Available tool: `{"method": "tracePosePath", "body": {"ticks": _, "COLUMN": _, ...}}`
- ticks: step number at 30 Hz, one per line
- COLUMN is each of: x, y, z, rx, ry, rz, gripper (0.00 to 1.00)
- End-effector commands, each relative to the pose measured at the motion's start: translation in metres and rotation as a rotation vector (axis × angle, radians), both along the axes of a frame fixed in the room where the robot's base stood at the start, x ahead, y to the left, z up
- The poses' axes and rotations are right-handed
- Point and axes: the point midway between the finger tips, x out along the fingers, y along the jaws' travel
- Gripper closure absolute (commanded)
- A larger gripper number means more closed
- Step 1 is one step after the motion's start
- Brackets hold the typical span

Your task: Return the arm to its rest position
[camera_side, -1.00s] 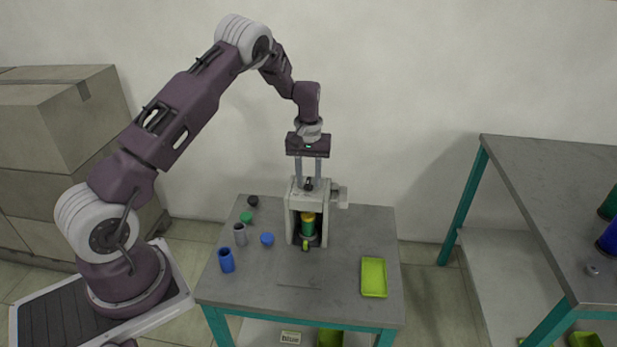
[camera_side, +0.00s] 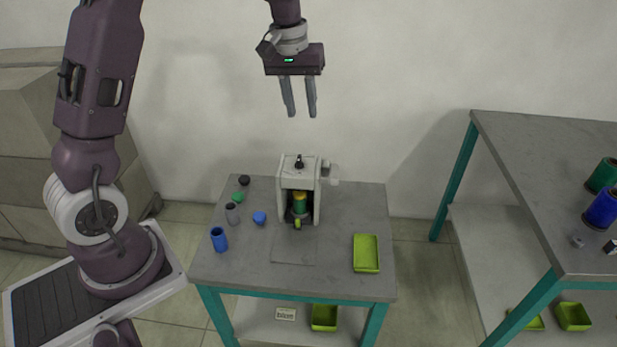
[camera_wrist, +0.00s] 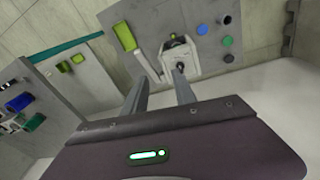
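My gripper (camera_side: 300,114) hangs high above the table in the side view, fingers apart and pointing down, with nothing between them. It also shows in the wrist view (camera_wrist: 160,82). The grey-white winding machine (camera_side: 299,172) stands upright on the grey table (camera_side: 345,272), well below my gripper and apart from it. A green and yellow bobbin (camera_side: 300,203) sits inside the machine's opening. In the wrist view the machine (camera_wrist: 181,58) lies just beyond my fingertips in the picture.
A lime tray (camera_side: 366,253) is at right. A second table (camera_side: 530,160) at far right holds green and blue spools. The air around my gripper is clear.

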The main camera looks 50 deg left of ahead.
Motion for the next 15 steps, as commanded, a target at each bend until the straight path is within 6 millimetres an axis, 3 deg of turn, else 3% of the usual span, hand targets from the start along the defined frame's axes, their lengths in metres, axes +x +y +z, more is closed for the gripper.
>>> {"method": "tracePosePath", "body": {"ticks": 1, "x": -0.026, "y": -0.024, "z": 0.034, "rx": 0.003, "ry": -0.051, "rz": -0.064, "gripper": 0.67}}
{"method": "tracePosePath", "body": {"ticks": 3, "x": -0.067, "y": -0.055, "z": 0.068, "rx": 0.015, "ry": -0.110, "rz": -0.160, "gripper": 0.67}}
{"method": "tracePosePath", "body": {"ticks": 6, "x": -0.133, "y": -0.091, "z": 0.096, "rx": 0.053, "ry": -0.191, "rz": -0.303, "gripper": 0.67}}
{"method": "tracePosePath", "body": {"ticks": 9, "x": -0.196, "y": -0.114, "z": 0.100, "rx": 0.110, "ry": -0.262, "rz": -0.434, "gripper": 0.67}}
{"method": "tracePosePath", "body": {"ticks": 12, "x": -0.242, "y": -0.125, "z": 0.091, "rx": 0.167, "ry": -0.313, "rz": -0.529, "gripper": 0.67}}
{"method": "tracePosePath", "body": {"ticks": 15, "x": -0.267, "y": -0.128, "z": 0.081, "rx": 0.207, "ry": -0.342, "rz": -0.582, "gripper": 0.67}}
